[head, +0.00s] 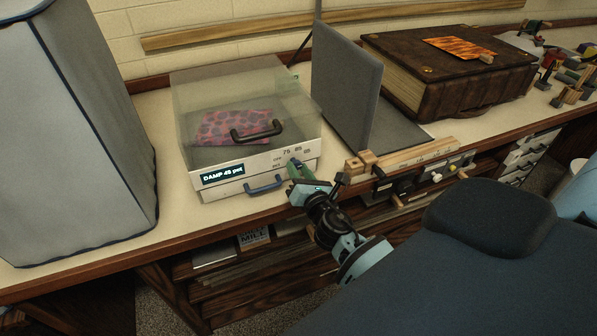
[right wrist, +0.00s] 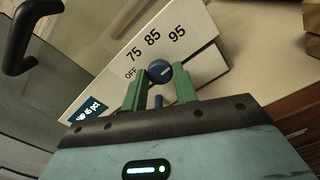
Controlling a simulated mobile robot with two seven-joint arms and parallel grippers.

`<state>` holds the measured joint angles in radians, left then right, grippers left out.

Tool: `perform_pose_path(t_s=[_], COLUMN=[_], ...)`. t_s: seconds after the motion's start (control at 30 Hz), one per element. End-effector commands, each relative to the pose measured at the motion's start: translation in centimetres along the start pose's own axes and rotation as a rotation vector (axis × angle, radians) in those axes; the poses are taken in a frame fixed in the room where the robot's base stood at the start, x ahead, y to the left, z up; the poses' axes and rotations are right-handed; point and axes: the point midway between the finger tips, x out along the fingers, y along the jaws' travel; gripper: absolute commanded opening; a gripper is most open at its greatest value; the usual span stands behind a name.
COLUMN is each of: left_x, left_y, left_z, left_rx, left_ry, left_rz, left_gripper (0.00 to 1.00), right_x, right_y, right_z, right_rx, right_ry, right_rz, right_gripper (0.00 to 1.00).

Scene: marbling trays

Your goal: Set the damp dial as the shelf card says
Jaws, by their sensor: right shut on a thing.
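The damp box (head: 240,172) is a white unit with a clear lid on the bench. Its display (head: 222,174) reads DAMP and a number that looks like 45 or 46 pct. The round blue damp dial (right wrist: 159,71) sits on its front, with OFF, 75, 85 and 95 printed around it. A pale line shows on the dial, but I cannot tell which mark it points to. My right gripper (right wrist: 158,82) has its green fingers closed on the dial's sides; it also shows in the head view (head: 298,170). My left gripper is out of view. I see no readable shelf card.
A patterned pink sheet (head: 230,127) lies under the lid, which has a black handle (head: 257,131). A blue handle (head: 264,185) is low on the front. A grey upright panel (head: 345,85) and a big brown book (head: 450,70) stand to the right, a grey covered block (head: 75,130) left.

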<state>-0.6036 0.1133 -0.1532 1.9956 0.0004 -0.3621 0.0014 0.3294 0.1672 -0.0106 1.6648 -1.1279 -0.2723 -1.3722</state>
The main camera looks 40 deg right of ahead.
Motion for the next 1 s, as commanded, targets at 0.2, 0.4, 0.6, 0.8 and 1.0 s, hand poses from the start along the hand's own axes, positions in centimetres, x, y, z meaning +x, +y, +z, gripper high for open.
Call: perform_pose_path(t_s=[0.2,0.4,0.6,0.8,1.0], left_x=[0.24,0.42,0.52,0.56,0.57], left_y=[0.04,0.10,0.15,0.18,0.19], left_z=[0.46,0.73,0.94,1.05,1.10], left_rx=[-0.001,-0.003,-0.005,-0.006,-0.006], left_ry=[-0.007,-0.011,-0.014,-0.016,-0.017], left_rz=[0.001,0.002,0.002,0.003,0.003], left_gripper=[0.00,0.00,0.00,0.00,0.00], right_x=[-0.05,-0.04,-0.03,-0.02,-0.02], right_y=[-0.07,-0.08,-0.05,-0.01,-0.01], right_z=[-0.17,-0.15,-0.13,-0.08,-0.05], right_rx=[0.207,0.397,0.579,0.730,0.836], right_ry=[0.001,0.001,0.001,0.001,0.000], right_rz=[-0.002,-0.002,-0.002,-0.001,-0.001], right_gripper=[0.06,0.06,0.06,0.06,0.06])
